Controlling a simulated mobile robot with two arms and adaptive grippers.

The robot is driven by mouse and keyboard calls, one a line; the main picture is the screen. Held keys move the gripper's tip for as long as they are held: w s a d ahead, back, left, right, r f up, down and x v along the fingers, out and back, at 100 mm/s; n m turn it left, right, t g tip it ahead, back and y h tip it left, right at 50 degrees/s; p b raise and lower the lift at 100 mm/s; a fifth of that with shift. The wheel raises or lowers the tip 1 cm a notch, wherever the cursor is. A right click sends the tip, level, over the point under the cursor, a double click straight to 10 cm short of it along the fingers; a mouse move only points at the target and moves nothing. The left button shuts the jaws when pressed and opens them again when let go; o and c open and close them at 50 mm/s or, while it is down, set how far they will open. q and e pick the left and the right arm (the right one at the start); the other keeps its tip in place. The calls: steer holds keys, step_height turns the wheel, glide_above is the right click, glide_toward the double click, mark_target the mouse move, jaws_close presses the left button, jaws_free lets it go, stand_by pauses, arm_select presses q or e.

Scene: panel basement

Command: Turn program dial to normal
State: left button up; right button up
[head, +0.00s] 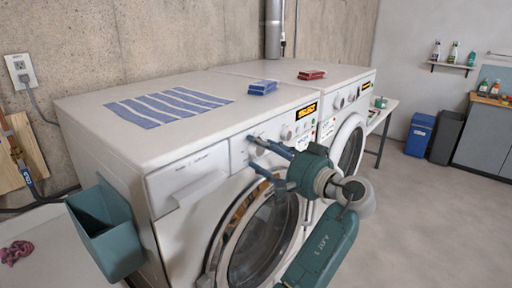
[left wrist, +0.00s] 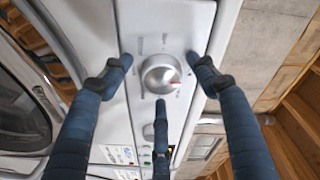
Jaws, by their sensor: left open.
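The program dial (left wrist: 161,74) is a round silver knob on the white control panel (left wrist: 150,18) of the near washing machine (head: 185,187). A red mark shows at its right edge in the left wrist view. The small labels around it are too blurred to read. My left gripper (head: 251,153) is open in front of the panel; in the left wrist view its three blue fingers (left wrist: 160,76) stand around the dial, with gaps to it. Whether a fingertip touches the panel cannot be told. In the head view the fingers hide the dial. My right gripper is not in view.
A second machine (head: 349,148) stands beside the first. A striped cloth (head: 168,107), a blue sponge (head: 263,87) and a red one (head: 311,74) lie on top. A teal bin (head: 106,231) hangs on the near side. The floor (head: 430,220) at right is clear.

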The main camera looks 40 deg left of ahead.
arm_select(q)
steer(key=shift+d+r, duration=0.15)
steer(key=shift+d, duration=0.15)
steer(key=c, duration=1.2)
steer(key=shift+o, duration=0.2)
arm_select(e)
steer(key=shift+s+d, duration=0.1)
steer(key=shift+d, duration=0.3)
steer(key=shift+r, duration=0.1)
arm_select(q)
steer(key=shift+r+m+g+h+p, duration=0.2)
steer(key=shift+m+h+p, duration=0.05)
steer(key=shift+m+p, duration=1.95)
steer(key=shift+r+m+g+h+p, duration=0.15)
steer(key=shift+m+g+h+p, duration=0.1)
steer(key=shift+m+p, duration=1.95)
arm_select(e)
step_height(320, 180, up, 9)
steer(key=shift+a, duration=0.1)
